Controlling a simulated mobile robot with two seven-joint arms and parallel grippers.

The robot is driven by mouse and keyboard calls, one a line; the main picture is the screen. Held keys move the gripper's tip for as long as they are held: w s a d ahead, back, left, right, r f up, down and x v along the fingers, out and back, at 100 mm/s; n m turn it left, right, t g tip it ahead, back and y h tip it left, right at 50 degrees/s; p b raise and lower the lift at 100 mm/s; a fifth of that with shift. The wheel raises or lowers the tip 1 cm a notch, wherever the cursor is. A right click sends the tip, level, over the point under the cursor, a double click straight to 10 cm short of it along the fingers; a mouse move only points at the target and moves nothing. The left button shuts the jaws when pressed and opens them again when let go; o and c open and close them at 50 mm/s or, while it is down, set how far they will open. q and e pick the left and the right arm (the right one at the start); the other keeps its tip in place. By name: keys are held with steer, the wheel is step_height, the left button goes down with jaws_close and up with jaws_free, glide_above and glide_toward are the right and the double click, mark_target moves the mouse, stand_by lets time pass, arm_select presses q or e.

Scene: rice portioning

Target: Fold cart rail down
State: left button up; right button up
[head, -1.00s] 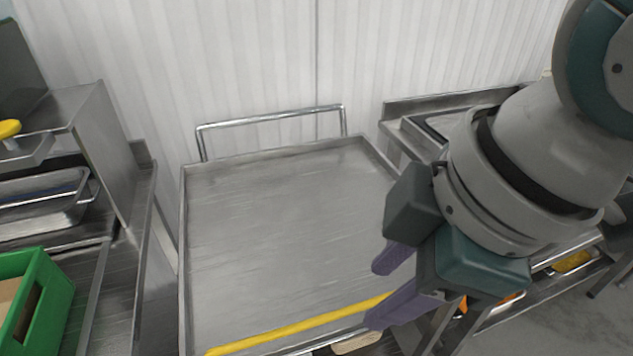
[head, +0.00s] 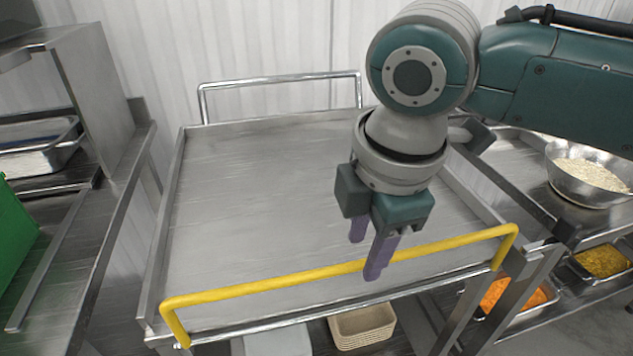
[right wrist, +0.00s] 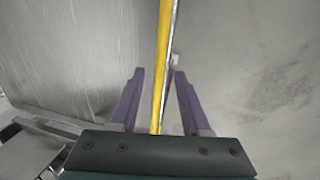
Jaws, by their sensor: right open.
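The yellow cart rail (head: 285,285) stands raised along the near edge of the steel cart (head: 250,190), with bent ends reaching down to the cart's corners. My right gripper (head: 367,258) is open above the rail's middle, with one purple finger on the far side and one on the near side. In the right wrist view the rail (right wrist: 163,70) runs between the two open fingers (right wrist: 156,85), with gaps on both sides. I cannot tell how deep the rail sits between them. My left gripper is not in view.
The cart's top is empty, with a fixed steel handle (head: 280,78) at its far side. A steel counter with a bowl of grain (head: 590,180) stands on the right. A woven basket (head: 362,326) sits under the cart. A green crate (head: 14,235) is at the left.

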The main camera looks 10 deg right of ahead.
steer(key=shift+w+f, duration=0.2)
steer(key=shift+f, duration=0.8)
steer(key=shift+c, duration=0.3)
jaws_close()
stand_by(0.4)
